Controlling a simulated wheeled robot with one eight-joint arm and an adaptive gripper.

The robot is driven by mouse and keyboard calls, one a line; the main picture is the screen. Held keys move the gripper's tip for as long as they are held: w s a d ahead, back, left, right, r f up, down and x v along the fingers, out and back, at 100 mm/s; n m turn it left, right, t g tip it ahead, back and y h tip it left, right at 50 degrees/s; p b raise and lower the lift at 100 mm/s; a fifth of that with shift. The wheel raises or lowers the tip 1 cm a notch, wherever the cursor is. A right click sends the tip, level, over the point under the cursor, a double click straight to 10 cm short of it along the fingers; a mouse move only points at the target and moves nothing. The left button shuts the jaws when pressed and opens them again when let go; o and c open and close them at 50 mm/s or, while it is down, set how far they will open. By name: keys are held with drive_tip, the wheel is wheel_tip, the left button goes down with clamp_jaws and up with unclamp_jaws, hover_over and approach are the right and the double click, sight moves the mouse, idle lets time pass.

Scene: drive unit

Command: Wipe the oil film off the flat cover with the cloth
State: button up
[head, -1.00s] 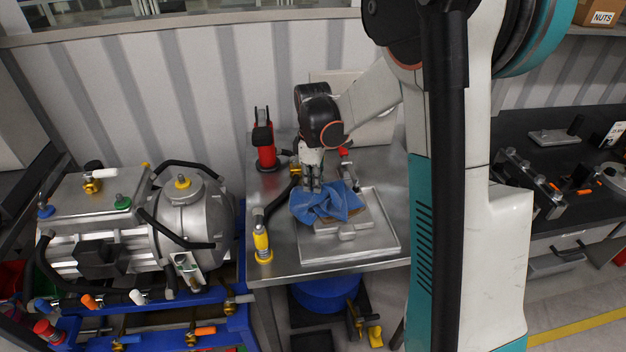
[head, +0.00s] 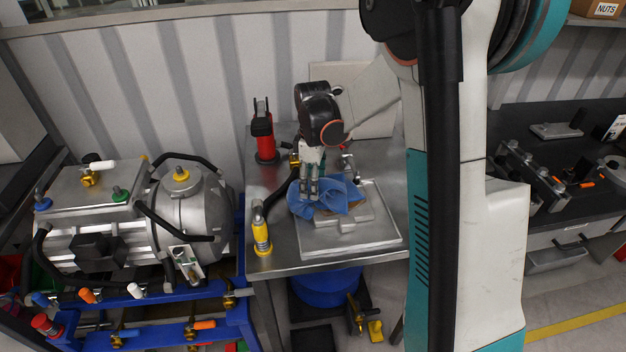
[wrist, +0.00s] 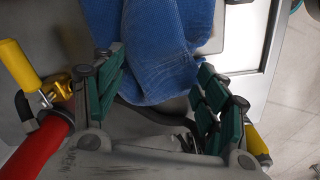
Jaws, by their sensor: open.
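The crumpled blue cloth (head: 342,194) lies over the left part of the flat cover (head: 372,238), a pale grey plate on the steel bench. My gripper (head: 309,190) points down at the left side of the cloth. In the wrist view my gripper (wrist: 160,76) is open, with green-padded fingers apart. The cloth (wrist: 160,40) lies between and beyond the fingertips; whether they touch it, I cannot tell. The cloth hides part of the cover. A small brownish patch shows beside the cloth in the head view, too small to tell whether it is oil.
A yellow-topped bottle-like item (head: 261,232) stands at the bench's front left. A red tool (head: 264,138) stands at the back left. The silver drive unit (head: 130,225) sits on a blue frame to the left. The cover's front right is clear.

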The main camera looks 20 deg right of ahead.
drive_tip(key=shift+f+b, duration=1.25)
drive_tip(key=shift+f, duration=0.55)
drive_tip(key=shift+s, duration=0.1)
drive_tip(key=c, duration=1.4)
